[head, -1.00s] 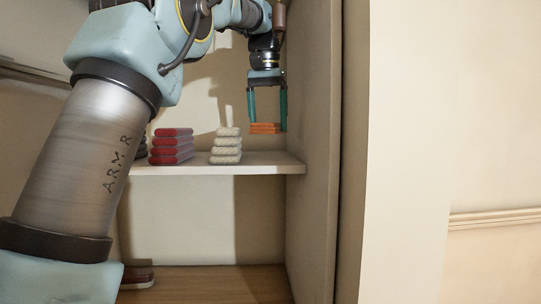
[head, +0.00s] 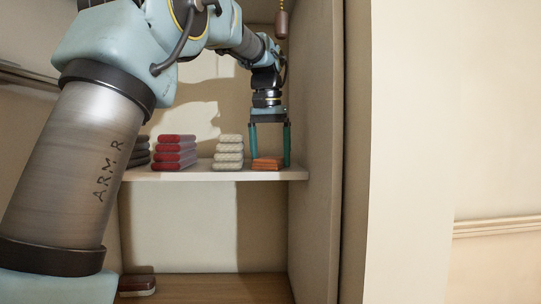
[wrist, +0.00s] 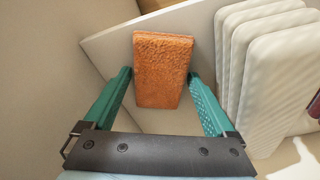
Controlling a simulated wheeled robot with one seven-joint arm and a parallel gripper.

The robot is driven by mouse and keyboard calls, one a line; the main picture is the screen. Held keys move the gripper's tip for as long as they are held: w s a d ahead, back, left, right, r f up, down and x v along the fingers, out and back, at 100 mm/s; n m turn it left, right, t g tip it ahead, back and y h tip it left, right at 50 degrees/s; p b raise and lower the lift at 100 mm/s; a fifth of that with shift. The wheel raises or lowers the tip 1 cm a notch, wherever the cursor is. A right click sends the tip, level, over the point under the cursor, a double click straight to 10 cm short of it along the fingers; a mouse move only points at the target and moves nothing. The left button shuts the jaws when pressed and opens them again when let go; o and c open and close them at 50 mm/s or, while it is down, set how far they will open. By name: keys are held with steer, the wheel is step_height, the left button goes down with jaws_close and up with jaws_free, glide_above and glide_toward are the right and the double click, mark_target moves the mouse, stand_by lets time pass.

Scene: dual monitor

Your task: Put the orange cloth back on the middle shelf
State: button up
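The orange cloth (head: 266,164) is a small folded block at the right end of the middle shelf (head: 225,175), and it appears to rest on the shelf board. My gripper (head: 270,158) points straight down over the shelf with one finger on each side of the cloth. The cloth's underside is hidden.
A stack of white cloths (head: 229,152) stands just left of the orange cloth, close to a finger in the wrist view (wrist: 270,65). Red cloths (head: 176,152) and dark cloths (head: 139,152) stand further left. The cabinet's side wall (head: 315,130) is close on the right.

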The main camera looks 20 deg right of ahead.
mark_target(268, 159)
steer(key=shift+o, duration=0.5)
steer(key=shift+r, duration=0.15)
step_height(268, 159, up, 12)
steer(key=s+a+p, duration=0.1)
steer(key=shift+s, duration=0.2)
steer(key=shift+a, duration=0.1)
